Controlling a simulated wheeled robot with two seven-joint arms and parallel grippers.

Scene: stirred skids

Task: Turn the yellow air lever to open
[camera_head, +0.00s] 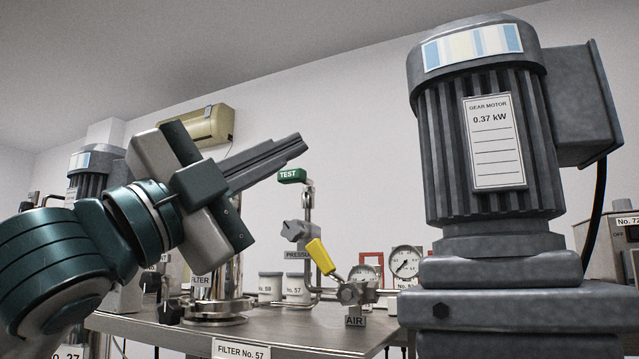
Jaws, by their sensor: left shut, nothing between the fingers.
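The yellow air lever (320,257) sits on a small grey valve (356,292) above the AIR label (355,321). The lever slants up and to the left from the valve. My left gripper (303,143) comes in from the left and points up and to the right. Its fingers are shut with nothing between them, and it shows above the lever in the picture, apart from it. My right gripper is not in view.
A large grey gear motor (440,160) fills the right side. A green TEST handle (292,176) tops a pipe near my left fingertips. A pressure fitting (297,231), a gauge (405,262) and white jars (271,287) stand around the lever on the metal table (300,330).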

